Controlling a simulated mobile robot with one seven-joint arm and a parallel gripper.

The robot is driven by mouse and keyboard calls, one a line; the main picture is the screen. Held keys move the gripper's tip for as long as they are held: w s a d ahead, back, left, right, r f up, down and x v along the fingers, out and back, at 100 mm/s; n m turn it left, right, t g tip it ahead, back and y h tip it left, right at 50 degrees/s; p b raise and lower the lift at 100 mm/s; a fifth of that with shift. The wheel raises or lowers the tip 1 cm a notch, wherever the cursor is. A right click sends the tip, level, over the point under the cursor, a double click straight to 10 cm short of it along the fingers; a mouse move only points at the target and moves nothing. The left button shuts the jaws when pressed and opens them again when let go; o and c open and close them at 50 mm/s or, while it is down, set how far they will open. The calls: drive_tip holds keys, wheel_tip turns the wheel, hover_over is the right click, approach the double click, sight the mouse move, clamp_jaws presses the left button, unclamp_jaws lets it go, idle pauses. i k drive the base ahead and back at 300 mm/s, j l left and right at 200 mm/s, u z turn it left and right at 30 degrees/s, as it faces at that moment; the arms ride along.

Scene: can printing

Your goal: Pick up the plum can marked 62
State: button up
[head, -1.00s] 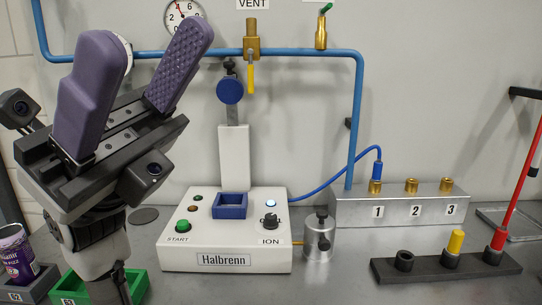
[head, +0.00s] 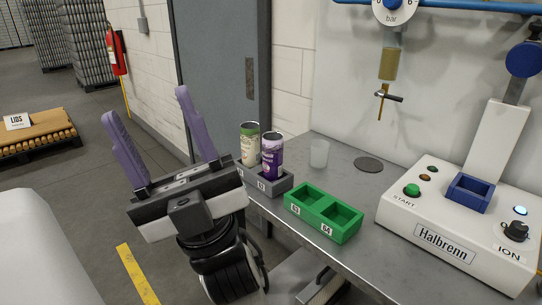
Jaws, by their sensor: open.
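The plum can (head: 271,157) stands upright in the right pocket of a grey two-pocket holder (head: 287,180) on the bench; the tag below it seems to read 62. A green and cream can (head: 249,144) stands in the pocket to its left. My gripper (head: 151,118) is open and empty, its two purple fingers pointing up, to the left of both cans in the picture. The wrist hides part of the holder's left end and front.
A green two-pocket holder (head: 322,232), marked 63 and 64, is empty on the bench. A clear cup (head: 319,153) and a dark disc (head: 368,165) lie behind it. The white Halbrenn machine (head: 440,235) stands at the right. A grey door (head: 222,75) is behind the cans.

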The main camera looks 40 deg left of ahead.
sight(272, 141)
drive_tip(key=u, duration=1.1)
